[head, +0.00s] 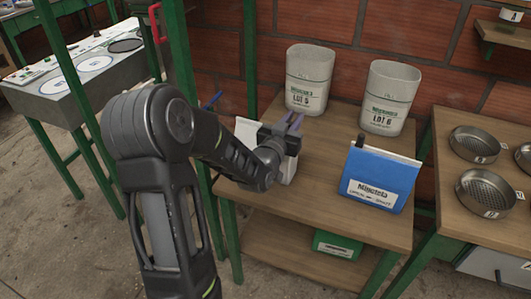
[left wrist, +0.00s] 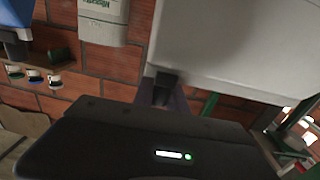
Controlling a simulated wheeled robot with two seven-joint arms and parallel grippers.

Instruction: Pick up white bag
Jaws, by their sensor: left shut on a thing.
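The white bag (head: 247,131) is at the left end of the wooden table, partly hidden behind my left gripper (head: 290,122). The gripper is shut on the upper part of the bag. In the left wrist view, the bag's pale side (left wrist: 240,45) fills the upper right, close to my left gripper (left wrist: 165,92). I cannot tell whether the bag's base touches the table. My right gripper is not in view.
Two pale lot containers, LOT 5 (head: 310,80) and LOT 6 (head: 390,97), stand at the back of the table (head: 320,190). A blue bag (head: 380,180) stands at the right. A green box (head: 338,245) is on the lower shelf. Round sieves (head: 485,193) lie on the right table.

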